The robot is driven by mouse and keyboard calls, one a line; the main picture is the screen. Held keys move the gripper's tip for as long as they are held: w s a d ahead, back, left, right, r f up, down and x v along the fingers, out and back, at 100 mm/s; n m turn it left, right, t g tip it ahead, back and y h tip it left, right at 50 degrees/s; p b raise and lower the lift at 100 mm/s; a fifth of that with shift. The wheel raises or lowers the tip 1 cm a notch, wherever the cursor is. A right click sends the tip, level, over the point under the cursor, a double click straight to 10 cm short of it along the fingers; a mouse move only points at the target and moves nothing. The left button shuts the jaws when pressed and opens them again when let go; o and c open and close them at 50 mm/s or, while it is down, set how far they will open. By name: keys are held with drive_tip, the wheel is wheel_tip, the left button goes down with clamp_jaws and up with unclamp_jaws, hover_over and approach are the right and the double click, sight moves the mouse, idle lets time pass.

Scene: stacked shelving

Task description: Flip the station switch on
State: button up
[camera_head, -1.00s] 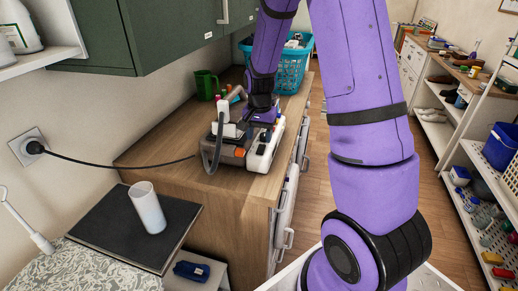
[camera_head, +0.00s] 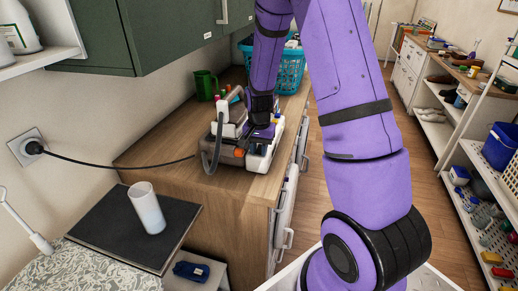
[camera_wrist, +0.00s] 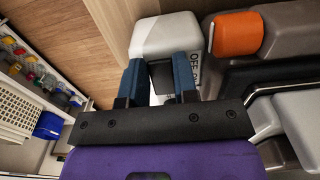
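The station (camera_head: 228,157) is a grey and white unit with orange parts, standing on the wooden counter. In the head view my gripper (camera_head: 261,128) is low over the station's right part, and the switch is hidden there.
A green cabinet (camera_head: 140,35) hangs above. A black cord runs from the wall socket (camera_head: 27,147). A white cup (camera_head: 147,208) stands at front left.

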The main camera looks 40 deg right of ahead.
drive_tip(key=shift+w+d+r+g+y, duration=0.15)
drive_tip(key=shift+d+g+y, duration=0.1)
drive_tip(key=shift+g+y, duration=0.45)
drive_tip(key=shift+w+d+r+g+y, duration=0.15)
drive_tip(key=shift+g+y, duration=0.55)
drive_tip(key=shift+y, duration=0.4)
drive_tip(key=o, duration=0.9)
drive_tip(key=shift+r, duration=0.1)
drive_tip(key=v, duration=1)
drive_tip(key=shift+w+d+r, duration=0.1)
drive_tip(key=shift+r, duration=0.2)
